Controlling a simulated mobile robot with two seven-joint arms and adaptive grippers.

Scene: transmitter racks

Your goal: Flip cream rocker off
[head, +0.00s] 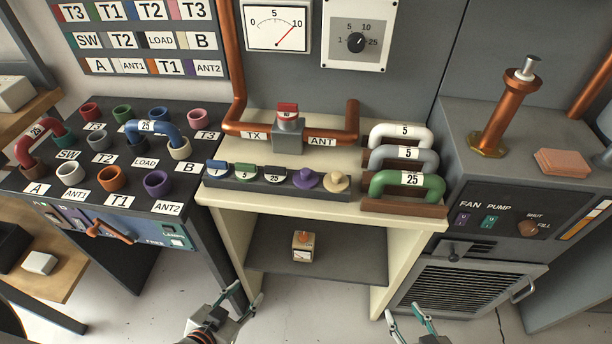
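No rocker shows clearly as cream. A small pale piece (177,242) sits by the LAMPS lettering on the blue front panel (130,225) of the left bench; it is too small to tell its tilt. The right cabinet has a purple rocker (461,219) under FAN and a green rocker (489,222) under PUMP. My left gripper (246,292) is open and empty, low in front of the middle bench and right of the blue panel. My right gripper (403,310) is open and empty at the bottom edge, below the right cabinet's rockers and apart from them.
An orange-brown lever (110,231) sticks out of the blue panel. The middle bench (290,203) carries several coloured knobs, a copper pipe with a red-topped valve (288,125), and U-shaped links. A small meter box (303,246) stands on its lower shelf. Open floor lies between my grippers.

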